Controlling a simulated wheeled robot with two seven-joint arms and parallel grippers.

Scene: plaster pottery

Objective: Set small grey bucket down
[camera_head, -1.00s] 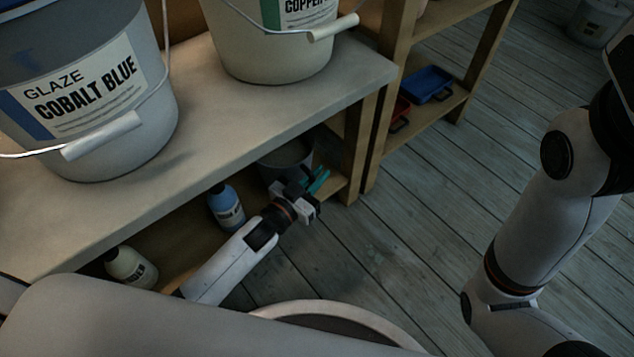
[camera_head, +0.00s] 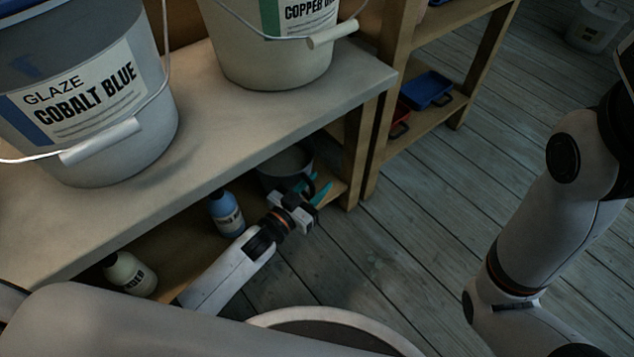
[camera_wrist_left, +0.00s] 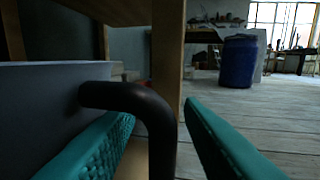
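The small grey bucket (camera_head: 284,163) stands on the low wooden shelf under the bench, near its right end. In the left wrist view its grey wall (camera_wrist_left: 45,105) fills the left side, and its black handle (camera_wrist_left: 160,125) curves out between my teal fingers. My left gripper (camera_head: 318,187) is at the bucket's near right side. Its fingers are apart, one on each side of the handle, with a clear gap on the right. The bucket's lower part is partly hidden behind my gripper. My right arm shows at the right, but its gripper is out of view.
A blue bottle (camera_head: 226,214) and a cream bottle (camera_head: 130,273) stand left of the bucket on the shelf. A wooden post (camera_head: 358,150) rises just right of it. The bench top (camera_head: 215,130) overhangs and carries large glaze buckets. Open plank floor (camera_head: 450,230) lies to the right.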

